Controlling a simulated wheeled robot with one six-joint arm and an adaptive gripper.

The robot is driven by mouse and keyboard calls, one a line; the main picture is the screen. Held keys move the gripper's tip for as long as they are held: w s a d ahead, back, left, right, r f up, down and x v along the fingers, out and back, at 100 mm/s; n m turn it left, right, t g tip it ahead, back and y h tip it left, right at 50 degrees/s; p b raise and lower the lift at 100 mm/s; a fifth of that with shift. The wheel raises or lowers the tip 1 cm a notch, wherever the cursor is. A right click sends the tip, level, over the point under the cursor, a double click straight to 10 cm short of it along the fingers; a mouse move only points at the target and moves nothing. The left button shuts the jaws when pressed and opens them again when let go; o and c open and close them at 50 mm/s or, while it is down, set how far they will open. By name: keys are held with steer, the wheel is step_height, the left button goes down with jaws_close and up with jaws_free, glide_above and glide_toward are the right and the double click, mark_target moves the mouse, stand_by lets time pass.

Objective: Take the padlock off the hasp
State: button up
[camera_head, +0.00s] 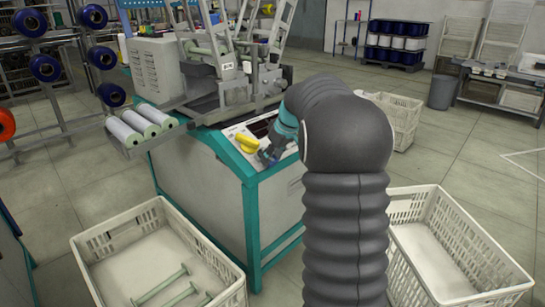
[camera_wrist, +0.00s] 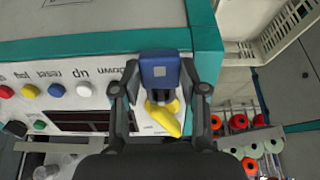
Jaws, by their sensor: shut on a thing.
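A blue padlock (camera_wrist: 160,68) with a pale square on its face sits between the two fingers of my gripper (camera_wrist: 160,80) in the wrist view. The gripper is shut on it. A yellow handle or hasp part (camera_wrist: 165,117) lies right beside the padlock, on the machine's control panel. Whether the shackle is still through the hasp cannot be made out. In the head view the yellow part (camera_head: 247,143) shows at the panel's edge, with my gripper (camera_head: 268,156) just right of it; my arm hides part of the panel there.
The winding machine (camera_head: 215,185) has a teal-edged cabinet and a panel with coloured buttons (camera_wrist: 55,90). White crates stand on the floor at left (camera_head: 100,245) and right (camera_head: 465,250). Several bobbins (camera_head: 125,132) lie on a shelf at the machine's left.

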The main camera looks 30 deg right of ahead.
steer(key=shift+w+a+r+p, duration=0.15)
steer(key=shift+w+r+p, duration=0.2)
steer(key=shift+w, duration=0.15)
stand_by(0.5)
steer(key=shift+r, duration=0.35)
steer(key=shift+s+r, duration=0.2)
steer(key=shift+r, duration=0.05)
steer(key=shift+s+d+r+p, duration=0.25)
steer(key=shift+s+r+p, duration=0.2)
steer(key=shift+p, duration=0.1)
steer(key=shift+p+v, duration=0.7)
steer(key=shift+v, duration=0.95)
steer(key=shift+a, duration=0.1)
